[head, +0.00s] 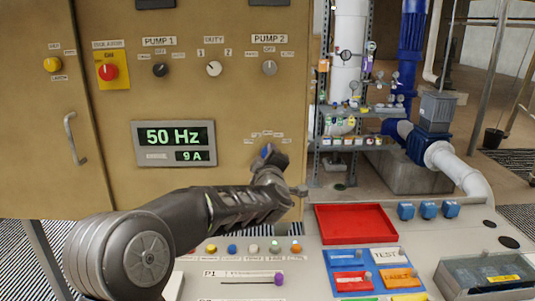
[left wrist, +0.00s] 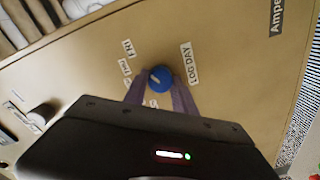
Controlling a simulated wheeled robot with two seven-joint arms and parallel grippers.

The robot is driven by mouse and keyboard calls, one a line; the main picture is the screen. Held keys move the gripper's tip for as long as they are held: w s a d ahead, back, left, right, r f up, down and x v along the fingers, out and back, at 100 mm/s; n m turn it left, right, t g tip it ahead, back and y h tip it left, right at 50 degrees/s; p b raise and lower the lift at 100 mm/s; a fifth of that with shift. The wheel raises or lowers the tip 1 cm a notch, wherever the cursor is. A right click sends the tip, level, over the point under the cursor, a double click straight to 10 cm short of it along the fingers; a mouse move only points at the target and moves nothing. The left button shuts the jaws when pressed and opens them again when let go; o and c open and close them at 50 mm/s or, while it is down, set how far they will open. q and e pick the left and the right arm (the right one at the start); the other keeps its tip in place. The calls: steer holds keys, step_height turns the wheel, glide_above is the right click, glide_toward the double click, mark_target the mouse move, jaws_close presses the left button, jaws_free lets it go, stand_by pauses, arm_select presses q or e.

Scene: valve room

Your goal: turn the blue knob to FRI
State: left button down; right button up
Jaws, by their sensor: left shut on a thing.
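The blue knob (left wrist: 160,78) sits on the tan cabinet panel, with small white labels around it. In the left wrist view a label reading FRI (left wrist: 128,48) is up and left of the knob, and one reading LOG DAY (left wrist: 189,63) is to its right. My left gripper (left wrist: 160,92) is shut on the blue knob, one finger on each side. In the head view my left gripper (head: 268,156) is at the panel and leaves only a bit of the knob (head: 266,151) showing. The knob's pointer direction cannot be told. My right gripper is not in view.
The cabinet panel (head: 220,110) carries other knobs, a red button (head: 109,71) and a 50 Hz display (head: 174,143). Below, a console holds a red tray (head: 355,209), several coloured buttons and a purple-ended slider (head: 279,279). Shelving and pipes stand at the right.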

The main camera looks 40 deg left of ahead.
arm_select(q)
steer(key=shift+f, duration=0.1)
stand_by(0.4)
steer(key=c, duration=1)
jaws_free()
steer(key=shift+b+v, duration=0.95)
steer(key=shift+v, duration=3)
